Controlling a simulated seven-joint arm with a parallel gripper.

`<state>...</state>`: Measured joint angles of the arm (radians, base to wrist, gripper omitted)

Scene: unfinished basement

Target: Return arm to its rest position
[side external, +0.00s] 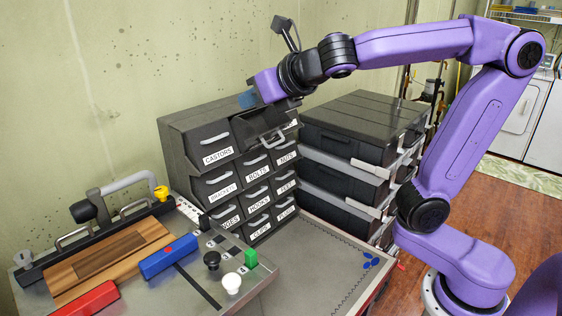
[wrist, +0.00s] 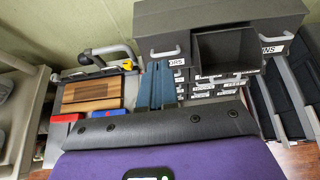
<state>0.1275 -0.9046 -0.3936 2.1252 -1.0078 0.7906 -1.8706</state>
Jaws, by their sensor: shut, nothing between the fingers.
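My purple arm reaches from the right across to the upper middle in the side external view. The upper middle drawer (side external: 262,130) is pulled out, and in the wrist view this open drawer (wrist: 226,50) looks empty. The gripper appears apart from the drawer, though part of the drawer is hidden behind my wrist.
Stacked black cases (side external: 350,135) stand right of the cabinet. Blue ovals lie at the bench's right.

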